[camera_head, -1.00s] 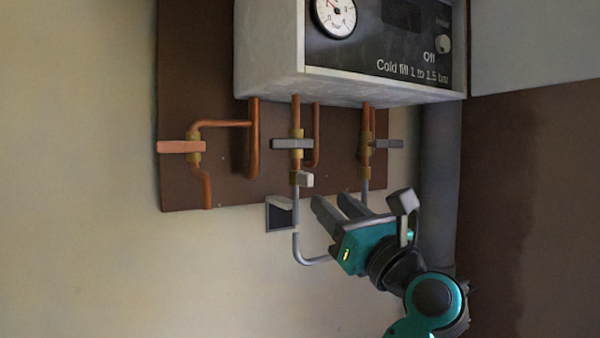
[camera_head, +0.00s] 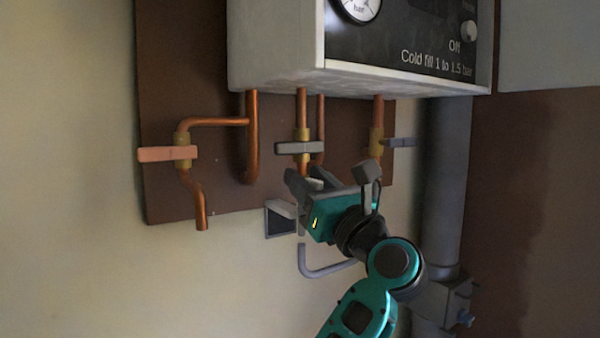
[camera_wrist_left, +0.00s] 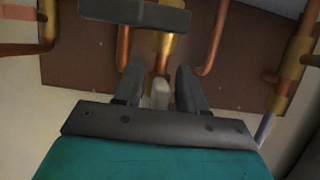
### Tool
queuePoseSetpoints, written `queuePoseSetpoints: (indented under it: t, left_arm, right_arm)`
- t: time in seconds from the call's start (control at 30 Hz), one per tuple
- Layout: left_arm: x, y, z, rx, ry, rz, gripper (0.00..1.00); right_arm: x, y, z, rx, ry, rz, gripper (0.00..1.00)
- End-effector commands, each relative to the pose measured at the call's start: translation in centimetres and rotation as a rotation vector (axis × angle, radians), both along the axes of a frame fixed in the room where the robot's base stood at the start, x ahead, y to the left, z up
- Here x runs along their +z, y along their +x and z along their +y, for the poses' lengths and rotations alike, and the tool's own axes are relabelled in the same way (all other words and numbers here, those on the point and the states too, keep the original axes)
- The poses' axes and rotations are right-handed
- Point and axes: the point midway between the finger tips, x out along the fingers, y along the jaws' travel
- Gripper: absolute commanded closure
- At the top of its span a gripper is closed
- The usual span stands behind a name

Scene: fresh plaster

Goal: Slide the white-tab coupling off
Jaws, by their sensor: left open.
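The coupling with its white tab (camera_wrist_left: 160,94) shows in the left wrist view between my left gripper's two fingers, under a brass fitting (camera_wrist_left: 164,46) on the middle copper pipe. In the head view my gripper hides the coupling. My left gripper (camera_head: 307,178) is open, its fingers pointing up at the pipe below the middle valve's grey handle (camera_head: 301,148). In the wrist view the gripper (camera_wrist_left: 159,70) has one finger on each side of the tab. I cannot tell whether the fingers touch it. My right gripper is out of view.
The boiler (camera_head: 300,80) hangs above. A salmon-handled valve (camera_head: 167,153) is at left, another grey-handled valve (camera_head: 401,142) at right. A grey wall bracket (camera_head: 281,219) and a bent grey pipe (camera_head: 325,270) are just below the gripper. The wall at lower left is clear.

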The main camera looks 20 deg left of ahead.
Motion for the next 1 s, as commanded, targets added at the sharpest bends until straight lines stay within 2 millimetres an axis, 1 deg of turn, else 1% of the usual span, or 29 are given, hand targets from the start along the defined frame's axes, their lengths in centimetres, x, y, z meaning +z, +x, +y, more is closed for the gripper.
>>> queuePoseSetpoints:
  t: [0.2,0.4,0.8,1.0]
  left_arm:
    - [0.17,0.06,0.00,-0.002,0.000,0.000,0.60]
    - [0.17,0.06,0.01,-0.001,0.000,0.000,0.61]
    - [0.17,0.05,0.02,-0.001,0.000,0.000,0.99]
    - [0.17,0.05,0.02,-0.001,0.000,0.000,1.00]
  right_arm:
    - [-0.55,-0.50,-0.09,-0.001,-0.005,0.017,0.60]
    - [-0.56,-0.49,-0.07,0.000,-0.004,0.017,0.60]
    - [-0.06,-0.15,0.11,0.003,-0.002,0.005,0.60]
    - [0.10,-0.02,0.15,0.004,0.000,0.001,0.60]
